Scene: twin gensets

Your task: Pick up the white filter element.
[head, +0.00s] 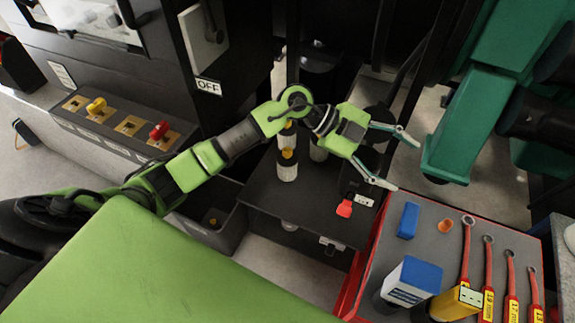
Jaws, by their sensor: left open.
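A white, ribbed cylinder with a dark band and a yellow centre (287,172) stands on the dark shelf (262,190), left of my left gripper's wrist. A second pale cylinder (318,152) shows just behind it, partly hidden by my arm. I cannot tell for certain which is the white filter element. My left gripper (404,165) is open and empty, its fingers spread and pointing right, beyond the shelf's right side and apart from both cylinders. My right gripper is not in view.
A red-edged tray (362,262) at lower right holds a blue block (408,220), a white box with blue top (412,282), a yellow item (455,303) and several red-handled wrenches (467,250). A red part (345,208) sits at the shelf's edge. Teal machinery (465,125) stands right of the gripper.

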